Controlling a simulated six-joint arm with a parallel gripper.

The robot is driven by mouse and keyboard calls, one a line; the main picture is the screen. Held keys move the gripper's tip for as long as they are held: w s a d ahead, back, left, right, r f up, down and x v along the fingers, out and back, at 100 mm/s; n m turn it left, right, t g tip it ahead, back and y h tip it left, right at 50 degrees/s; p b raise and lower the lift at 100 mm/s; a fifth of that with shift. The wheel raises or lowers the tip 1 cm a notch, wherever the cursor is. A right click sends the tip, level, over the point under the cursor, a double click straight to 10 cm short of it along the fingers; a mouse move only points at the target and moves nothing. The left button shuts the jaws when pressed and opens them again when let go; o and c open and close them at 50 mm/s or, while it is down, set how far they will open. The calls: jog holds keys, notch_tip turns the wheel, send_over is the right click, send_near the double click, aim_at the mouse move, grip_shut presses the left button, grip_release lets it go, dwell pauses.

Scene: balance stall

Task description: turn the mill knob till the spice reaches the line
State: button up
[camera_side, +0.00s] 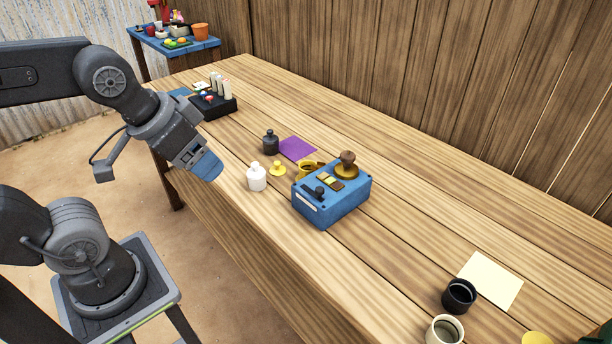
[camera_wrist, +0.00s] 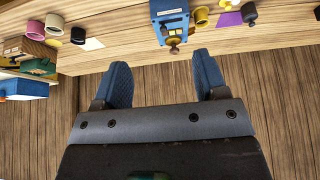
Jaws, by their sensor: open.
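A blue box (camera_side: 325,203) stands on the wooden table, with a brown knob (camera_side: 347,160) over a brass-coloured disc on top. A small dark knob (camera_side: 319,191) and a row of yellowish and dark tiles are also on it. I cannot tell for certain which knob is the mill's. No spice or line can be made out. My gripper (camera_side: 207,166) is open and empty, left of the box and apart from it. In the wrist view its blue fingers (camera_wrist: 161,60) are spread, with the box (camera_wrist: 171,10) and brown knob (camera_wrist: 174,49) beyond them.
A white bottle (camera_side: 257,178), yellow weight-like piece (camera_side: 278,168), dark bottle (camera_side: 270,143), yellow cup (camera_side: 307,168) and purple sheet (camera_side: 298,149) lie near the box. A black cup (camera_side: 459,296) and cream cup (camera_side: 444,331) stand at the front right. The table between is clear.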

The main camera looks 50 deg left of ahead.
jog(key=n+g, duration=0.1)
send_over(347, 154)
jog(key=s+d, duration=0.1)
jog(key=s, duration=0.4)
notch_tip(347, 154, down, 6)
jog(key=shift+y, duration=0.3)
jog(key=x, duration=1.3)
jog(key=shift+s, duration=0.2)
jog(key=shift+c, duration=0.2)
jog(key=c, duration=0.8)
jog(key=shift+c, duration=0.3)
